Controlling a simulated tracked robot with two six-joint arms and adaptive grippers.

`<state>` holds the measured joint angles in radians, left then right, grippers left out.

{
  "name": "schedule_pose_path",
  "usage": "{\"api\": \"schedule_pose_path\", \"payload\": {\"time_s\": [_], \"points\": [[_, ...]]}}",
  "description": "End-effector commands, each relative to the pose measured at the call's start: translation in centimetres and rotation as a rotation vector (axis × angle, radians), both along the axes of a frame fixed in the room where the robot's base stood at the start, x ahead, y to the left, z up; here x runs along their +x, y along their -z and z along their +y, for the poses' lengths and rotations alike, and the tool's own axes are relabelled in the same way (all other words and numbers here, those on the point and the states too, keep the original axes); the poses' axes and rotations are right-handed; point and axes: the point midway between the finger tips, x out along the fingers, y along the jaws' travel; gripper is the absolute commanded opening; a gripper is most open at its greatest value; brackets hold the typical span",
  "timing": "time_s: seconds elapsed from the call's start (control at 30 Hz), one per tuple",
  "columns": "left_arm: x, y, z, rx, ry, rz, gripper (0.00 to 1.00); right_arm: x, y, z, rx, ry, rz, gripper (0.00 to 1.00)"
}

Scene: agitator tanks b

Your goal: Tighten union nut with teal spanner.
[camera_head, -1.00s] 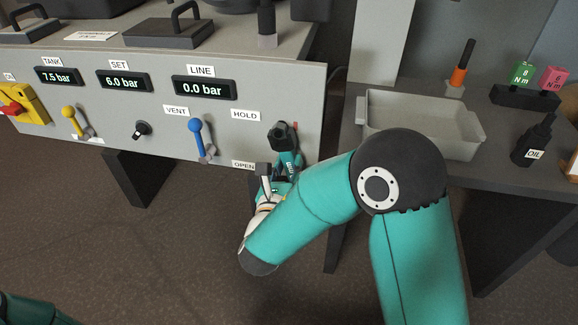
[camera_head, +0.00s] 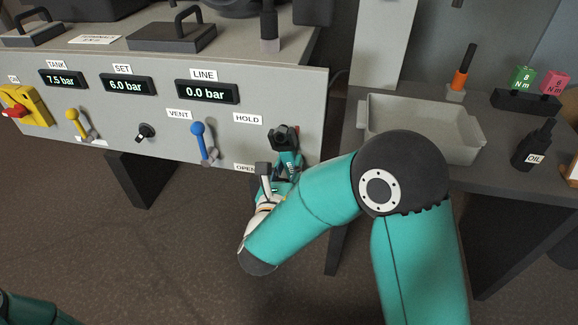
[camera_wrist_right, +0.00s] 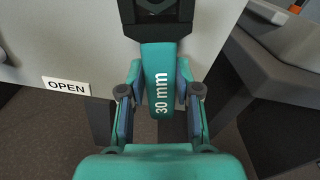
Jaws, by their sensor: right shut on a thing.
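The teal spanner (camera_wrist_right: 160,75), marked "30 mm", is held between the two fingers of my right gripper (camera_wrist_right: 160,105). In the head view the spanner (camera_head: 291,160) stands up from the gripper (camera_head: 279,184), at the right end of the grey panel's front. Its dark open-jaw head (camera_head: 284,138) is just below the HOLD label. I cannot make out the union nut separately; whether the jaw is around it cannot be told. Only a piece of my left arm shows at the lower left; its gripper is out of view.
The panel (camera_head: 300,92) carries a blue vent lever (camera_head: 203,142), a yellow lever (camera_head: 79,124) and a LINE display (camera_head: 207,92) reading 0.0 bar. An OPEN label (camera_wrist_right: 66,86) is left of the spanner. A grey tray (camera_head: 380,125) and oil bottle (camera_head: 534,147) stand on the right bench.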

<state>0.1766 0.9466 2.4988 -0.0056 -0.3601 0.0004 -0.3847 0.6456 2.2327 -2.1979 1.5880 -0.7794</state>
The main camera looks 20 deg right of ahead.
Motion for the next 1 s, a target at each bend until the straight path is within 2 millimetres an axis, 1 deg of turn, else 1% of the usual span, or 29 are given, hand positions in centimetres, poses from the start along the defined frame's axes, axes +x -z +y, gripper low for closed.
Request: {"api": "schedule_pose_path", "payload": {"time_s": [0.13, 0.8, 1.0], "points": [[0.0, -0.23, 0.0, 0.0, 0.0, 0.0, 0.4, 0.05, -0.38, 0.06, 0.0, 0.0, -0.002, 0.0], [0.0, -0.12, 0.0, 0.0, 0.0, 0.0, 0.4, 0.05, -0.37, 0.04, 0.0, 0.0, -0.002, 0.0], [0.0, 0.48, 0.0, 0.0, 0.0, 0.0, 0.4, 0.17, -0.15, 0.22, 0.024, 0.0, -0.019, 0.0]]}}
